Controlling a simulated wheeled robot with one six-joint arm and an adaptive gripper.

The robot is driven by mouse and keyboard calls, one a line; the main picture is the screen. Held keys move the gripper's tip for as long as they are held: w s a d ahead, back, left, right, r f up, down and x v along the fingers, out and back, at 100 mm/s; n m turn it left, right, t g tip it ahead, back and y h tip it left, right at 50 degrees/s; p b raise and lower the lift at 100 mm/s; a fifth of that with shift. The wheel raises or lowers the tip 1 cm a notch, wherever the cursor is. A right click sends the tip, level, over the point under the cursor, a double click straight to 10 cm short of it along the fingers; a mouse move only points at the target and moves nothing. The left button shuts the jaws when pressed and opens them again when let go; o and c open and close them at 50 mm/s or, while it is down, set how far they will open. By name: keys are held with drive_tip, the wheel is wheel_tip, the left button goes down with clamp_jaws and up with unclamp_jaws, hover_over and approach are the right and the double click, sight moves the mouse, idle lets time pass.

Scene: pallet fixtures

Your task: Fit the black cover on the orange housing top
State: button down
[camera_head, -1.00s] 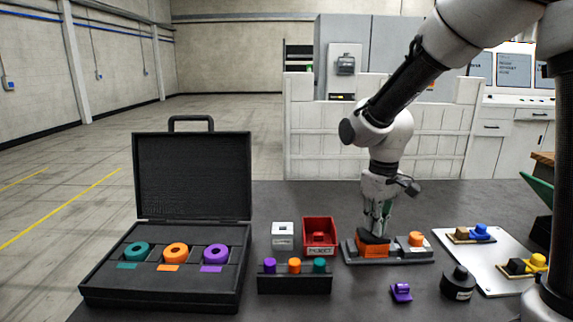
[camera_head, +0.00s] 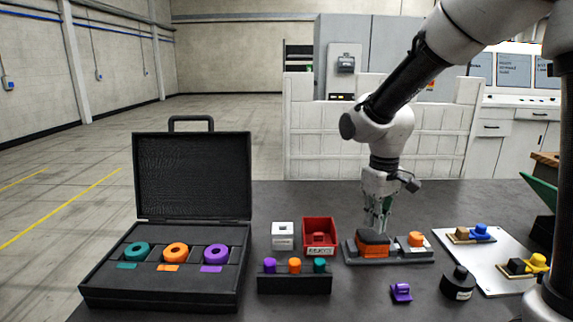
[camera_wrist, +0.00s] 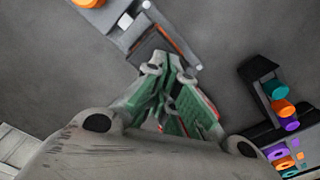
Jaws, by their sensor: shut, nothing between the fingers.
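The orange housing (camera_head: 374,250) stands at the left end of a grey fixture plate (camera_head: 408,260). The black cover (camera_head: 373,237) lies on the housing top and looks about level, with orange showing below it. The cover also shows in the wrist view (camera_wrist: 152,44), with a strip of orange along one edge. My gripper (camera_head: 381,229) is shut and empty beside the cover's far right edge in the head view. In the wrist view, its fingertips (camera_wrist: 166,68) are close to the cover's edge; I cannot tell whether they touch it.
An orange knob part (camera_head: 416,239) sits on the plate's right end. A red bin (camera_head: 333,224), a white block (camera_head: 283,242) and a black peg rack (camera_head: 294,284) are left. A purple part (camera_head: 401,291) and black round part (camera_head: 458,289) stand in front. An open case (camera_head: 160,298) is far left.

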sight(373, 235)
drive_tip(key=shift+r, duration=2.75)
drive_tip(key=s+d+r+m+t, duration=0.2)
drive_tip(key=s+d+r+m, duration=0.1)
drive_tip(key=s+d, duration=0.4)
drive_tip(key=s+d+r+m+t, duration=0.2)
drive_tip(key=s+d, duration=0.6)
drive_tip(key=s, duration=0.4)
drive_tip(key=shift+r+m, duration=0.5)
drive_tip(key=c, duration=2.2)
unclamp_jaws()
